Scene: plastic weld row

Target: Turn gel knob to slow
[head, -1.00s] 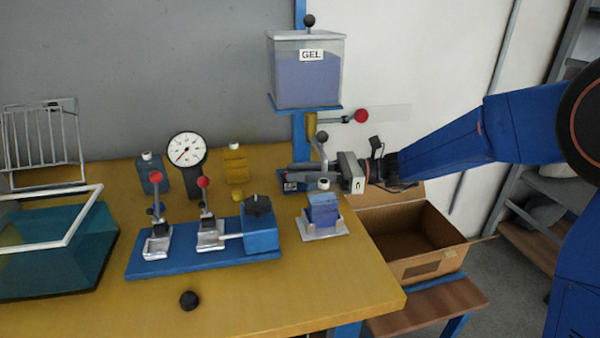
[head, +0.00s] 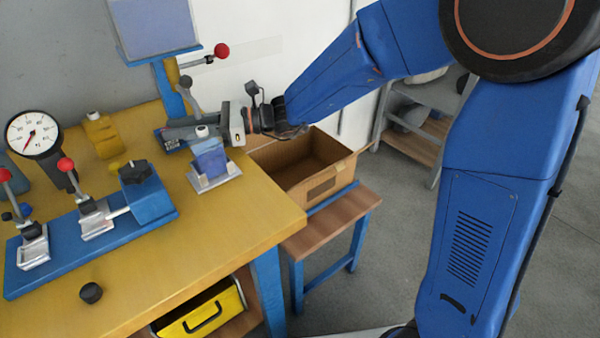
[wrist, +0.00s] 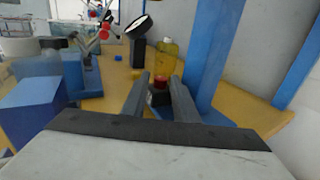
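The gel tank (head: 155,28) is a translucent blue box on a blue post, with its top cut off in the head view. Below it, a lever with a red ball (head: 221,50) sticks out to the right. My gripper (head: 178,131) is low beside the post, over a small blue base (head: 171,144) with a label. In the wrist view my gripper (wrist: 161,92) has its two grey fingers apart. A small dark knob-like part with a red top (wrist: 159,84) shows between or just beyond the fingertips. I cannot tell whether they touch it, nor read its setting.
A blue block with a white cap (head: 210,160) stands close in front of my gripper. A round gauge (head: 33,134) and a blue clamp fixture (head: 70,245) are to the left. An open cardboard box (head: 318,190) sits on a stool. The bench's front right is clear.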

